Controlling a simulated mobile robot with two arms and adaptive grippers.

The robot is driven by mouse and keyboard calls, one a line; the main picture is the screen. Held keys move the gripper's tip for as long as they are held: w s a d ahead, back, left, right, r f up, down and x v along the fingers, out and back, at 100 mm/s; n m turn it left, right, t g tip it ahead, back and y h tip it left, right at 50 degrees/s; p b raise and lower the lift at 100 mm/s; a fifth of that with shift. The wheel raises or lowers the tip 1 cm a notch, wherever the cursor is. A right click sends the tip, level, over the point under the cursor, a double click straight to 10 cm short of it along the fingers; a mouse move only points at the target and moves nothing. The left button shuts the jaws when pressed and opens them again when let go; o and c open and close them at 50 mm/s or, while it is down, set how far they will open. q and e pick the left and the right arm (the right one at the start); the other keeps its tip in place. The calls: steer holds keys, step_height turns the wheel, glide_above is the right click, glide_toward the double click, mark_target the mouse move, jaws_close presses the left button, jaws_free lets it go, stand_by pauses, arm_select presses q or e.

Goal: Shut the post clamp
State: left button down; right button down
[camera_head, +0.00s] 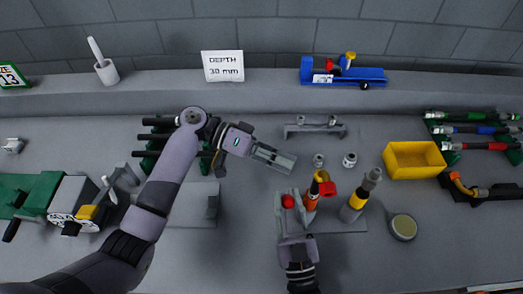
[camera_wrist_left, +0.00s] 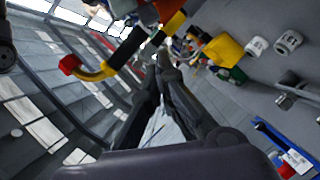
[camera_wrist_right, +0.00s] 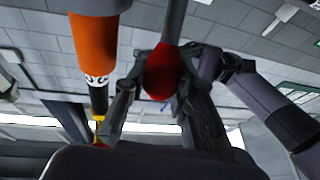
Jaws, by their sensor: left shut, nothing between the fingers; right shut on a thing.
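The post clamp's base plate (camera_head: 345,224) lies on the bench right of centre. An orange post tool (camera_head: 312,192) with a red part stands upright on it; its orange body also shows in the right wrist view (camera_wrist_right: 95,45). My right gripper (camera_head: 289,208) is shut on a red knob (camera_wrist_right: 162,78), which sits on a grey bar between the fingers. The red knob also shows in the head view (camera_head: 287,201). How far the clamp is shut cannot be seen. My left gripper (camera_head: 285,161) is shut and empty, up and left of the orange tool.
A yellow-banded dark tool (camera_head: 357,201) stands right of the orange one. A round tin (camera_head: 403,227), a yellow bin (camera_head: 414,160) and two small metal cylinders (camera_head: 349,160) are close by. A grey bracket (camera_head: 314,130) lies behind. A green machine (camera_head: 35,198) is at far left.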

arm_select(q)
steer(key=s+f, duration=0.2)
steer(key=s, duration=0.1)
steer(key=shift+s+a+f, duration=0.1)
steer(key=shift+a+f, duration=0.1)
steer(key=shift+f, duration=0.05)
steer(key=shift+s+f, duration=0.5)
steer(key=shift+s, duration=0.3)
arm_select(e)
steer(key=c, duration=1.7)
jaws_free()
steer(key=shift+o, duration=0.7)
steer(key=shift+w+r, duration=0.1)
steer(key=shift+r, duration=0.05)
steer(key=shift+d, duration=0.1)
